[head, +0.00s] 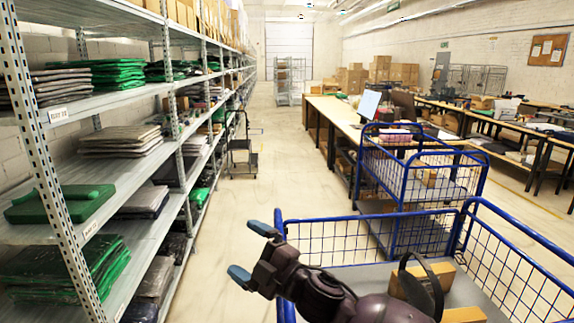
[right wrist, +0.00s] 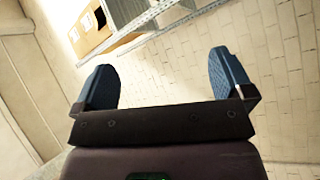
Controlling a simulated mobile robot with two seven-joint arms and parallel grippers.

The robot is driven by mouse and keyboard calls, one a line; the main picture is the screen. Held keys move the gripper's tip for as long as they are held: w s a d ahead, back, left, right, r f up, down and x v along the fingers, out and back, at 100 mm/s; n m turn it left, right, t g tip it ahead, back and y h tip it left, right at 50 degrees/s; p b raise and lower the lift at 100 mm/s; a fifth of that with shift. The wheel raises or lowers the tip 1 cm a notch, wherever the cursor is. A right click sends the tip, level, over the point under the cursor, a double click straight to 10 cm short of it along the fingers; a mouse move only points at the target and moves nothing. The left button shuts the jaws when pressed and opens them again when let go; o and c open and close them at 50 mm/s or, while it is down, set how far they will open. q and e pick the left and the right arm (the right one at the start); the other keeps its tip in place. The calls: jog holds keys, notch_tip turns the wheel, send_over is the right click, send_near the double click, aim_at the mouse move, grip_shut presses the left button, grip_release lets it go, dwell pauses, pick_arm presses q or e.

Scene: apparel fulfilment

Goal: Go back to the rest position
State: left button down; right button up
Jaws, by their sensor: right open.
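My right gripper (head: 250,254) is raised in front of me, over the left edge of the blue cart. Its blue fingers are spread wide with nothing between them. The right wrist view also shows the open, empty gripper (right wrist: 163,85), with a pale brick wall behind it. My left gripper is in neither view.
A blue wire cart (head: 330,229) with cardboard boxes (head: 462,314) stands close at the right. A second blue cart (head: 408,150) is beyond it. Shelving with green and grey bagged garments (head: 62,269) lines the left. The aisle floor (head: 262,180) between is mostly clear.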

jog(key=s+d+f+m+t+h+b, duration=0.25)
jog(key=d+f+m+h, duration=0.35)
jog(key=d+f+m, duration=0.45)
jog(key=s+d+f+m+t+h+b, duration=0.15)
jog(key=s+d+f+m+h, duration=0.25)
jog(key=d+f+m+h, duration=0.65)
jog(key=s+d+f+m+g, duration=0.1)
jog(key=s+d+f+g, duration=0.1)
jog(key=s+d+f, duration=0.5)
jog(key=s+d+f+m+g+b, duration=0.1)
jog(key=s+d+f+g, duration=0.1)
jog(key=s+d+f, duration=0.5)
jog(key=s+f, duration=0.5)
jog(key=s, duration=0.1)
jog(key=shift+s+d+h, duration=0.15)
jog(key=shift+s+h, duration=0.2)
